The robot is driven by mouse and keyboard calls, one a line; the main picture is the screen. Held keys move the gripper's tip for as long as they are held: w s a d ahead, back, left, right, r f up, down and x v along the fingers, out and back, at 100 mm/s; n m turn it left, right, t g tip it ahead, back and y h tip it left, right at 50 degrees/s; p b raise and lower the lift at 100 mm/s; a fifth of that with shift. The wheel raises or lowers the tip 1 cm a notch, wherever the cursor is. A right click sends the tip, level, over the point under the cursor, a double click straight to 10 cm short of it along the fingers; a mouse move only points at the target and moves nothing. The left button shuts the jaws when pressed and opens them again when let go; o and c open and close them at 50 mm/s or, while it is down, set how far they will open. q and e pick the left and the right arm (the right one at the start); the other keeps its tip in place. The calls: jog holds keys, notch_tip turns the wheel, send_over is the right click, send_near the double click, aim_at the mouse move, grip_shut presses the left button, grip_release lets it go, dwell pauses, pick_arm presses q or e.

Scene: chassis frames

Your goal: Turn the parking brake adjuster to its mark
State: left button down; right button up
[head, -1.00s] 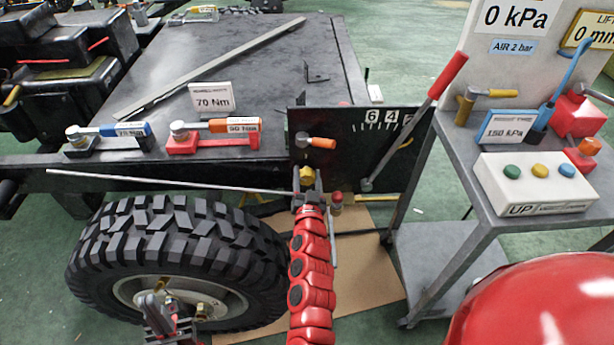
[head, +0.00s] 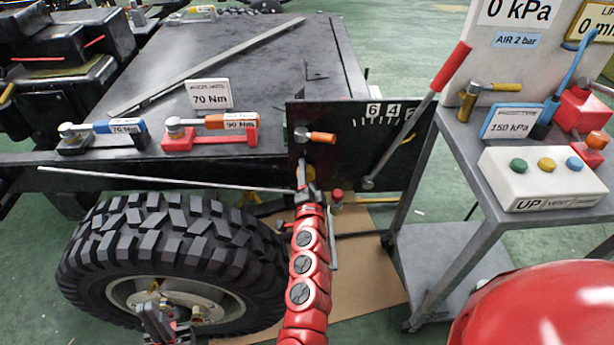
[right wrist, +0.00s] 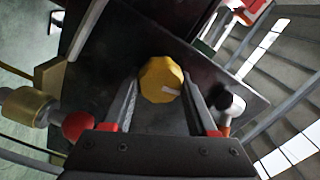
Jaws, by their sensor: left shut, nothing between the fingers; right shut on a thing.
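The parking brake adjuster appears as a yellow faceted knob with a short pale line (right wrist: 153,78) in the right wrist view. My right gripper (head: 307,178) is shut on this knob, its two fingers on opposite sides. In the head view the gripper hides most of the knob, at the lower left edge of a black plate (head: 345,165). The plate carries white ticks and numbers near its top. A fixed mark for the knob cannot be made out. My left gripper (head: 168,328) is shut and empty in front of the tyre's hub.
An orange-handled tool (head: 318,137) is on the plate just above my right gripper. A red-handled lever (head: 440,80) rises on the right, by a grey cart (head: 470,175). The big tyre (head: 170,240) is at left. A thin rod (head: 150,178) runs above it.

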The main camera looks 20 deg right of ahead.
jog(key=shift+f+m+b, duration=0.15)
jog(key=shift+m+b, duration=0.15)
jog(key=shift+m, duration=0.6)
jog(key=o, duration=1.4)
jog(key=shift+c, duration=0.2)
jog(key=shift+s, duration=0.1)
jog(key=p+v, duration=0.3)
jog(key=v, duration=1.4)
jog(key=shift+s, duration=0.15)
